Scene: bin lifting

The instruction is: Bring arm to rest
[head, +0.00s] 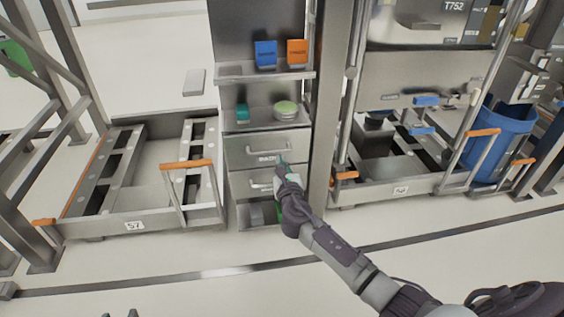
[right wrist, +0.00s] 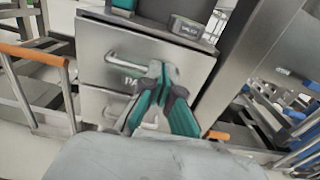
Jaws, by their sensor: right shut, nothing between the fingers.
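My right arm reaches from the lower right of the head view toward the drawer cabinet (head: 240,150). My right gripper (head: 282,162) is in front of the drawers, by the upper drawer handle. In the right wrist view, my right gripper (right wrist: 162,72) has its teal and grey fingers together with nothing between them. The upper drawer handle (right wrist: 125,63) is just left of the fingertips there. I cannot tell whether the fingers touch the drawer front. The drawers look shut. My left gripper is not clearly seen; only small dark tips show at the bottom edge of the head view.
Shelves above the drawers hold a blue box (head: 265,54), an orange box (head: 297,52) and a round green-topped item (head: 286,109). A metal cart frame (head: 150,222) stands left. A blue bin (head: 497,140) stands right. The floor in front is clear.

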